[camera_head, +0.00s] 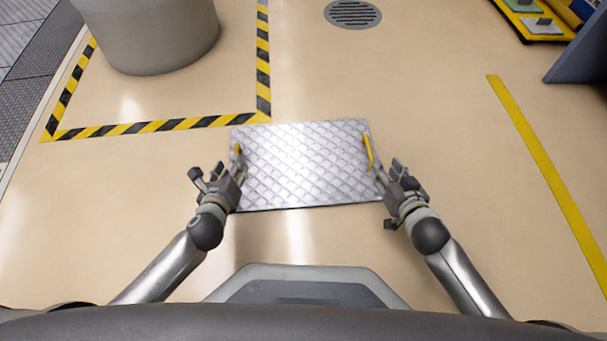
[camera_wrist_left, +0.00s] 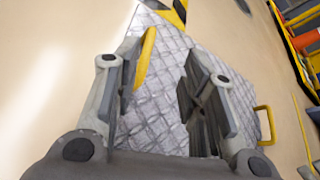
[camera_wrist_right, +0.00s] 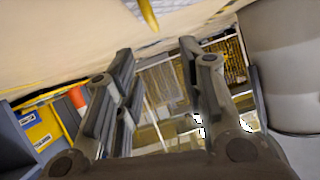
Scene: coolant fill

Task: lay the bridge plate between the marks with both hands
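The bridge plate (camera_head: 303,165) is a silver diamond-tread sheet in front of me, with a yellow handle at each end. My left gripper (camera_head: 233,168) is at the plate's left end. In the left wrist view, its fingers are apart, with the left handle (camera_wrist_left: 146,58) between them, nearer one finger. My right gripper (camera_head: 385,172) is beside the right handle (camera_head: 368,152), and its fingers also stand apart in the right wrist view (camera_wrist_right: 158,80). I cannot tell whether the plate touches the floor. I cannot tell which floor lines are the marks.
Black-and-yellow tape (camera_head: 165,126) borders an area holding a large grey cylinder (camera_head: 150,32); its corner is close to the plate's upper left. A yellow line (camera_head: 548,170) runs along the right. A round drain (camera_head: 352,14) lies beyond the plate. The floor between plate and yellow line is clear.

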